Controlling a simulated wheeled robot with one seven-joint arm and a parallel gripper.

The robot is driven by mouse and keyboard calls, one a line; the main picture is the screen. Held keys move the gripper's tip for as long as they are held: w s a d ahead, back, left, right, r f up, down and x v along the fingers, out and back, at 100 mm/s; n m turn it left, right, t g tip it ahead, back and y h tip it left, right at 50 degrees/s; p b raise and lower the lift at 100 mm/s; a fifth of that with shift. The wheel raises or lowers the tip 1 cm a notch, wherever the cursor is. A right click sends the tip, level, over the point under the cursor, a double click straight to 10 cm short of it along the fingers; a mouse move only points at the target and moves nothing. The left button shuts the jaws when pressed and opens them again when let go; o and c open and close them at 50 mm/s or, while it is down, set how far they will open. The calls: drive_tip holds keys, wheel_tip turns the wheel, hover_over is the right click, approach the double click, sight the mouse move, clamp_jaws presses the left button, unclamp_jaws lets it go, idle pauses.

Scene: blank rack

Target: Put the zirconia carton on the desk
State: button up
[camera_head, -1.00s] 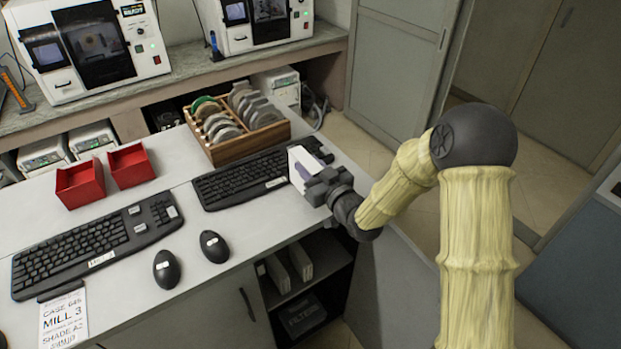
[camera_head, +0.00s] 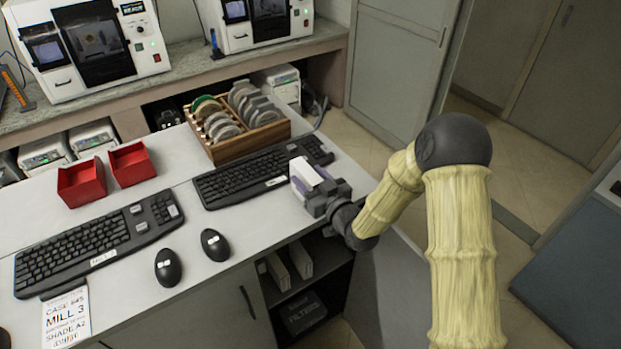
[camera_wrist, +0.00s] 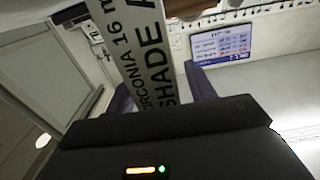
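The carton appears tilted and over or near the desk's edge. I cannot tell whether its underside touches the desk.
Two keyboards (camera_head: 262,172) (camera_head: 98,243), two mice (camera_head: 168,267) and two red bins (camera_head: 82,183) occupy the desk. A wooden rack of discs (camera_head: 238,145) stands behind the right keyboard. Bare desk lies around the mice. An open shelf (camera_head: 300,290) is below the right end.

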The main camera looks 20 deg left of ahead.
drive_tip(key=shift+r, duration=0.1)
drive_tip(key=b+v, duration=0.4)
drive_tip(key=v, duration=0.8)
drive_tip(key=shift+w, duration=0.1)
idle(0.5)
drive_tip(key=d+f+m+g+h, duration=0.35)
drive_tip(key=d+h, duration=0.65)
drive_tip(key=d, duration=0.4)
drive_tip(key=s+d+r+m+g+h, duration=0.1)
drive_tip(key=s+d+m+g+h, duration=0.2)
drive_tip(key=s+d, duration=0.7)
drive_tip(key=s+m+g, duration=0.2)
drive_tip(key=m, duration=0.1)
drive_tip(key=shift+s+r+g+h, duration=0.3)
drive_tip(key=shift+s+r+g, duration=0.05)
drive_tip(key=shift+s, duration=0.05)
